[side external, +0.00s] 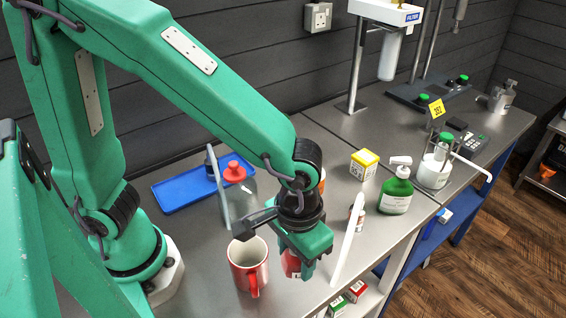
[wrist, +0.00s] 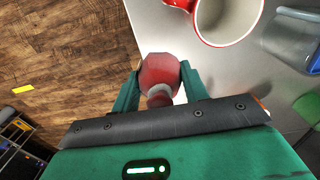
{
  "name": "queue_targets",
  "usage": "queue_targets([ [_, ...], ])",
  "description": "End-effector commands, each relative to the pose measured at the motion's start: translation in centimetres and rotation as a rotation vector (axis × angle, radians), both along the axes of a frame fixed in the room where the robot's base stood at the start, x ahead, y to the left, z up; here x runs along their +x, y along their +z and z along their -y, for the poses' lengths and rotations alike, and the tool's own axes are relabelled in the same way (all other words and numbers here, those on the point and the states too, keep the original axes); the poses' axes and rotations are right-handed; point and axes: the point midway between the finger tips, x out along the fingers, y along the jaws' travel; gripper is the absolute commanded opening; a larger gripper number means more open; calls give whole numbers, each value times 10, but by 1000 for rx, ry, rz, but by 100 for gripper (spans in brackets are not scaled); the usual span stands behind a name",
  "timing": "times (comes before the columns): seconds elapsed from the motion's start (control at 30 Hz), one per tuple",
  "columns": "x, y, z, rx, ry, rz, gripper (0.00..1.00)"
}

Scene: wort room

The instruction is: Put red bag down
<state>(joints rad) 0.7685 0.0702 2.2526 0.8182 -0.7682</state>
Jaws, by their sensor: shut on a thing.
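The red bag (side external: 291,264) is held in my gripper (side external: 297,270) near the front edge of the grey bench (side external: 318,288). Only a small part of it shows in the side view, between the green fingers. In the wrist view the red bag (wrist: 160,72) sits between the two fingers of my gripper (wrist: 158,84), with a pale part toward the palm. The gripper is shut on it. I cannot tell whether its underside touches the bench.
A red mug (side external: 248,266) stands close left of my gripper; a thin white upright piece (side external: 347,240) stands close right. A green pump bottle (side external: 396,190), a yellow-topped box (side external: 364,164) and a blue tray (side external: 187,188) are farther off. The wooden floor (wrist: 60,60) lies beyond the bench edge.

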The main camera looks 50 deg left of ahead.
Motion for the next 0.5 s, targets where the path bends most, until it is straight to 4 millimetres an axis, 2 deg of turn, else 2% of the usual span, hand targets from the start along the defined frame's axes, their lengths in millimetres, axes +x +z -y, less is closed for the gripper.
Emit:
queue_targets([
  [0.5, 69, -48, -42, 1, 5, -1, 21],
])
